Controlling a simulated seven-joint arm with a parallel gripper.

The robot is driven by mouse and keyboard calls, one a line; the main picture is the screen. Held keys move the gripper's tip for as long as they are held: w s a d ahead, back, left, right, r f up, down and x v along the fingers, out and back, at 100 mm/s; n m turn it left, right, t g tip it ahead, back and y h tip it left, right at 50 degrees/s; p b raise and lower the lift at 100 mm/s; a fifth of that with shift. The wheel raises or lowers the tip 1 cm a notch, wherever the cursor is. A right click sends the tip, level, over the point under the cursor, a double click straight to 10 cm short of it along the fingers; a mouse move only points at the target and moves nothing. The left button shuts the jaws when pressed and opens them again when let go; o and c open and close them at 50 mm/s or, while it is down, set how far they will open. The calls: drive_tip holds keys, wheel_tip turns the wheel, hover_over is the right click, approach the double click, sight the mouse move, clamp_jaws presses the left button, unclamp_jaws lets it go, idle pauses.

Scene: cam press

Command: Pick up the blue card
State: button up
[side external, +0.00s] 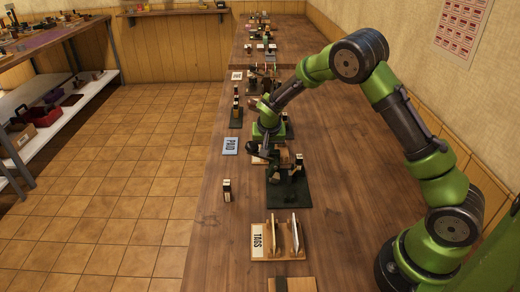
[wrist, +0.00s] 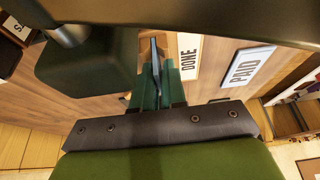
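In the wrist view the PAID card (wrist: 247,68) shows at the upper right, with a pale face and blue border. My gripper (side external: 260,152) is low over the bench, a little right of the card and apart from it.
A dark green base (side external: 289,190) with a wooden and black mechanism stands close in front of my gripper. A TAGS holder (side external: 258,240) and a small upright block (side external: 227,190) stand nearer. Bench between them is clear.

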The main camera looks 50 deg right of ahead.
clamp_jaws()
wheel_tip(320, 180, up, 9)
drive_tip(key=shift+n, duration=0.7)
drive_tip(key=s+a, duration=0.2)
drive_tip(key=s+a+r, duration=0.1)
drive_tip(key=s+a, duration=0.1)
drive_tip(key=s+a+r, duration=0.1)
drive_tip(key=s+a, duration=0.1)
drive_tip(key=a, duration=0.1)
drive_tip(key=shift+s+a+r, duration=0.1)
drive_tip(key=shift+s+r, duration=0.05)
drive_tip(key=shift+s, duration=0.1)
drive_tip(key=s+a+f+m, duration=0.1)
drive_tip(key=s+f, duration=0.2)
drive_tip(key=s, duration=0.6)
drive_tip(key=shift+s+a+f, duration=0.25)
drive_tip(key=shift+a+f, duration=0.05)
drive_tip(key=shift+f, duration=0.1)
